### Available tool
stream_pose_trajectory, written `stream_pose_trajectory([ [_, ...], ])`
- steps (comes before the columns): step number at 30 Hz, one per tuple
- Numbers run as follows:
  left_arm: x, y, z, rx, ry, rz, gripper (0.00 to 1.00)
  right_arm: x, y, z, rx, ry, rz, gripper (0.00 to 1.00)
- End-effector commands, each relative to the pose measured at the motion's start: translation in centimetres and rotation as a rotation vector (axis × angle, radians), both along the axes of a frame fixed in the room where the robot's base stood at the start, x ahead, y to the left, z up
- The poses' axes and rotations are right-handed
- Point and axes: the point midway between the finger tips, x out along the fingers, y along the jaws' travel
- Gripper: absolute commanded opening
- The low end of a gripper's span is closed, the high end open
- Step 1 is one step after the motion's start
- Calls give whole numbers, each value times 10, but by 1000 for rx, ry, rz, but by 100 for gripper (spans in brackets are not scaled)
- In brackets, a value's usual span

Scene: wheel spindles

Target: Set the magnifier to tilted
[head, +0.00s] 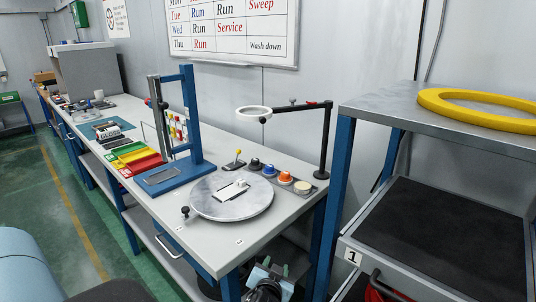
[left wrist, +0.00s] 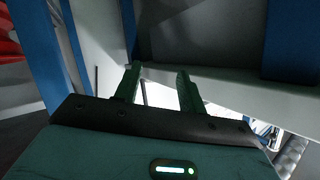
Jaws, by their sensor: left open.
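The magnifier (head: 254,112) is a white ring on a dark jointed arm, carried by a black post (head: 325,145) at the right end of the workbench. Its ring looks close to level above the bench. Small dark knobs sit along its arm. My left gripper (head: 273,268) is low at the bottom of the head view, in front of the bench's near end and below its top, well away from the magnifier. In the left wrist view its two green fingers (left wrist: 157,80) stand apart with nothing between them. The magnifier cannot be made out in that view. My right gripper is not in view.
Under the magnifier are a round grey turntable (head: 215,206) and a row of coloured knobs (head: 270,172). A blue upright frame (head: 190,110) stands to the left. A grey shelf unit (head: 450,125) bearing a yellow ring (head: 440,104) stands close on the right.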

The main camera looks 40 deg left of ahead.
Motion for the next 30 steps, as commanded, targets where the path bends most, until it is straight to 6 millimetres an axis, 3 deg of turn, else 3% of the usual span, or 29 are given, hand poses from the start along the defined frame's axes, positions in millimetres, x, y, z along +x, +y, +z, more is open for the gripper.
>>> stream_pose_trajectory([
  [1,20,8,24,9,-39,43,40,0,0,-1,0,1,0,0],
  [3,40,19,52,21,-81,101,40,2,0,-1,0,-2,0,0],
  [9,86,47,141,36,-209,269,40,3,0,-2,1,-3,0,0],
  [13,106,62,209,29,-304,389,40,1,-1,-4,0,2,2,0],
  [18,116,77,290,10,-416,528,40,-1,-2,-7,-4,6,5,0],
  [21,116,81,322,-1,-459,581,40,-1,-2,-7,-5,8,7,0],
  [24,115,84,340,-6,-485,614,40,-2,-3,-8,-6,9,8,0],
  [30,114,85,351,-10,-500,634,40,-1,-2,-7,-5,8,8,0],
])
